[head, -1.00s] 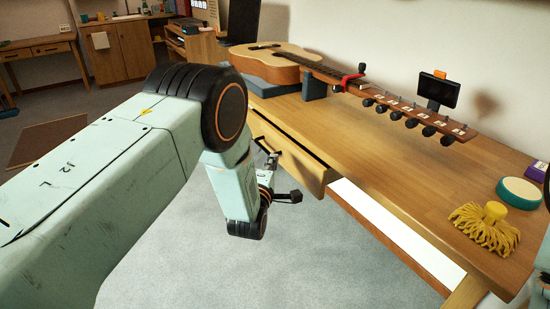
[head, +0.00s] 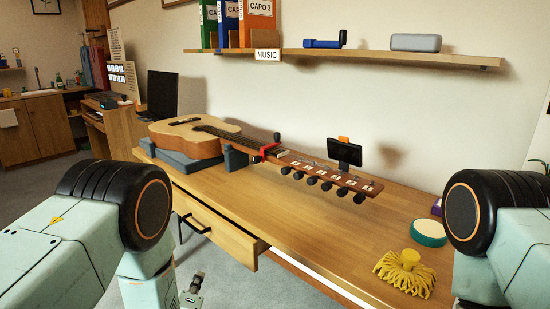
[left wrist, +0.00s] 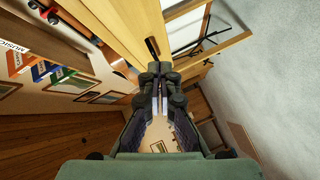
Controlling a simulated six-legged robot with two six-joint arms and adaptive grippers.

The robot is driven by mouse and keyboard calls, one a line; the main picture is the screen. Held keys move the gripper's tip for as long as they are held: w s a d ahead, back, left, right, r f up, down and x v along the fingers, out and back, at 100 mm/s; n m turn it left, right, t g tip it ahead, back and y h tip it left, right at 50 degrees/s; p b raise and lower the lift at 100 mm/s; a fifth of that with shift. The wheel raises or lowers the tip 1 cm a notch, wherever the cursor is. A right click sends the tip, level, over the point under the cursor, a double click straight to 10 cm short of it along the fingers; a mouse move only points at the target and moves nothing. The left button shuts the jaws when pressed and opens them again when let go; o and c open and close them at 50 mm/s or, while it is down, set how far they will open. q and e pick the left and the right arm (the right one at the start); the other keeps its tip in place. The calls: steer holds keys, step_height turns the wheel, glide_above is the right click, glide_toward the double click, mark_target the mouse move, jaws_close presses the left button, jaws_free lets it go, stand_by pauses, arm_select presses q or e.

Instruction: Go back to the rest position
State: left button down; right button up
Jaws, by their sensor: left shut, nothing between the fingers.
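My left arm comes in from the left in the head view, its elbow beside the workbench. My left gripper (head: 193,291) shows only in part, low in front of the open drawer (head: 215,229). In the left wrist view the fingers of my left gripper (left wrist: 159,75) are closed together with nothing between them, apart from the drawer's dark handle (left wrist: 152,48). My right arm shows at the right edge of the head view; its gripper is out of the picture.
A guitar (head: 187,140) lies on the workbench (head: 330,225), with a red capo (head: 268,149) on its neck. A shelf (head: 350,55) hangs above. Grey floor is clear at left.

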arm_select(q)
steer(key=s+a+f+m+g, duration=0.1)
steer(key=s+f+m+g, duration=0.25)
steer(key=s, duration=0.35)
steer(key=s+f+m+g+p, duration=0.1)
steer(key=s+f+m+g, duration=0.25)
steer(key=s, duration=0.35)
steer(key=s+a+f+m+g, duration=0.1)
steer(key=s+f+m+g, duration=0.3)
steer(key=s, duration=0.3)
steer(key=s+r+m+g+p, duration=0.1)
steer(key=s+g, duration=0.1)
steer(key=s, duration=0.7)
steer(key=s+r+m+g+h+p, duration=0.1)
steer(key=s+g+p, duration=0.1)
steer(key=s, duration=0.7)
steer(key=shift+s+r+m+g, duration=0.3)
steer(key=shift+s+m+g, duration=0.1)
